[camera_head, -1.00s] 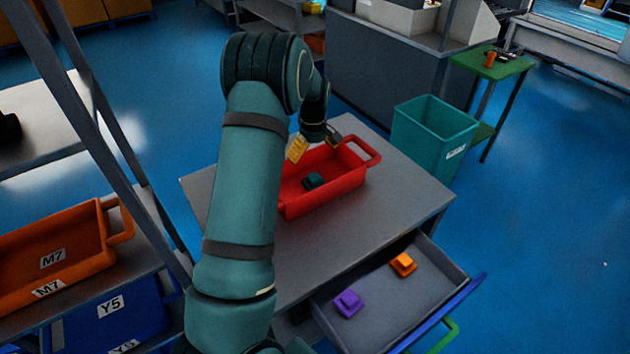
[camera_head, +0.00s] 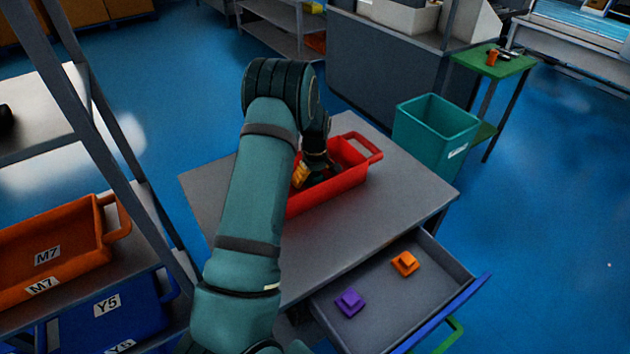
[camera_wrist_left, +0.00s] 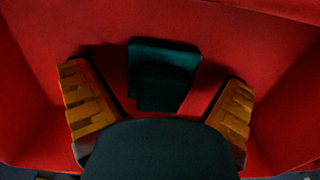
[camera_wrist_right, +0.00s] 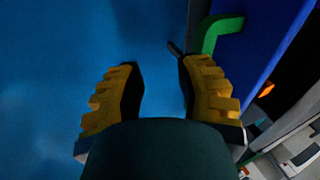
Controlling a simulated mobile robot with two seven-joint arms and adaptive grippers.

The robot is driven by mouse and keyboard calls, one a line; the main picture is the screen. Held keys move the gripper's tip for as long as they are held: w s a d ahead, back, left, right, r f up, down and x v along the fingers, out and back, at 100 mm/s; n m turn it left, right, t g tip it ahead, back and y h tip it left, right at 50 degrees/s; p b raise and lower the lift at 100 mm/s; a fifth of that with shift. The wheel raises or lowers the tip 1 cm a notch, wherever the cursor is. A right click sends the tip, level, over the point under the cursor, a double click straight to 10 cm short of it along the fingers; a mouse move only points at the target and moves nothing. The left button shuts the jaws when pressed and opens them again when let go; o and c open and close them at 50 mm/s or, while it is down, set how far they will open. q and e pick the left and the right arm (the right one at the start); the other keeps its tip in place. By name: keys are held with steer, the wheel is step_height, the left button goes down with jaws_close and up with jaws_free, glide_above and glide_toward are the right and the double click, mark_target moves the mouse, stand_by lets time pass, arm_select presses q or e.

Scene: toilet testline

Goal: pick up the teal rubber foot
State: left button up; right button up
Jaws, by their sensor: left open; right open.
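The teal rubber foot (camera_wrist_left: 163,72) lies on the floor of the red crate (camera_head: 348,184), seen in the left wrist view between and just ahead of the fingers. My left gripper (camera_head: 311,178) is down inside the crate. In the left wrist view its yellow-padded fingers (camera_wrist_left: 160,108) are open, apart from the foot on both sides. In the head view the gripper and arm hide the foot. My right gripper (camera_wrist_right: 162,95) is open and empty over blue floor, beside a blue drawer front with a green handle.
The crate stands on a grey table (camera_head: 410,190). Its open drawer (camera_head: 380,300) holds a purple foot (camera_head: 350,302) and an orange foot (camera_head: 405,263). A teal bin (camera_head: 435,133) stands behind right. A shelf with an orange crate (camera_head: 60,255) is at left.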

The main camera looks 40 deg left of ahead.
arm_select(q)
steer(key=c, duration=1.4)
steer(key=shift+o, duration=0.2)
steer(key=shift+r, duration=0.1)
